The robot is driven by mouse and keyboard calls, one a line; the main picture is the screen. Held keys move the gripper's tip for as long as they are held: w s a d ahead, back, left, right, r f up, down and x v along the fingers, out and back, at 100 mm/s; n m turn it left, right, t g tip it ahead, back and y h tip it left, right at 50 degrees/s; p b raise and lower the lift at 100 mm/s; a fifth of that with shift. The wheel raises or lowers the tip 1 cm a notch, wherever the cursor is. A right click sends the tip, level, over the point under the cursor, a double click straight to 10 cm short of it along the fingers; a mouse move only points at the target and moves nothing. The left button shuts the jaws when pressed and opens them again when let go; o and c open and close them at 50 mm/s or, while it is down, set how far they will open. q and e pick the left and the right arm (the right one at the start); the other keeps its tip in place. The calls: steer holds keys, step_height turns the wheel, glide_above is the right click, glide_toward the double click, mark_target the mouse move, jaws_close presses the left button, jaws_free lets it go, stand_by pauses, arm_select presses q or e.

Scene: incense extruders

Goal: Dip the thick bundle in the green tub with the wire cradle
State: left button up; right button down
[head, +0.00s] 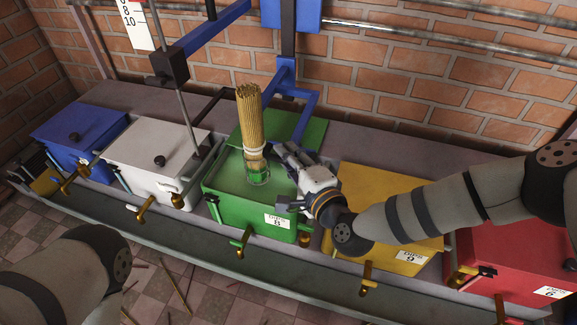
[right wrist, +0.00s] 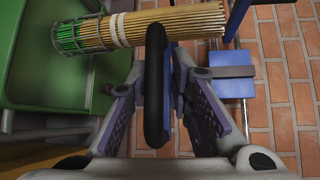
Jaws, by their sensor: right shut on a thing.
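The thick bundle (head: 250,118) of tan sticks stands nearly upright over the green tub (head: 225,192), with a pale band around it. Its lower end sits in the wire cradle (head: 257,174); the cradle's wires (right wrist: 68,36) and the bundle's green lower tips show in the right wrist view. I cannot tell how deep the tips are in the tub. My right gripper (head: 283,152) is beside the bundle on its right. In the right wrist view its fingers (right wrist: 160,100) are closed about a black upright handle (right wrist: 155,85). Only part of my left arm shows; its gripper is out of view.
A green lid (head: 300,130) is behind the green tub. A white tub (head: 150,165) and blue tub (head: 80,130) stand left, a yellow tub (head: 375,195) and red tub (head: 510,255) right. Brass taps line the front. A blue frame (head: 285,75) rises behind.

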step_height(320, 180, up, 6)
steer(key=p, duration=0.3)
steer(key=shift+s+a+r, duration=0.1)
steer(key=shift+a, duration=0.05)
steer(key=c, duration=1.6)
jaws_free()
steer(key=v, duration=1.2)
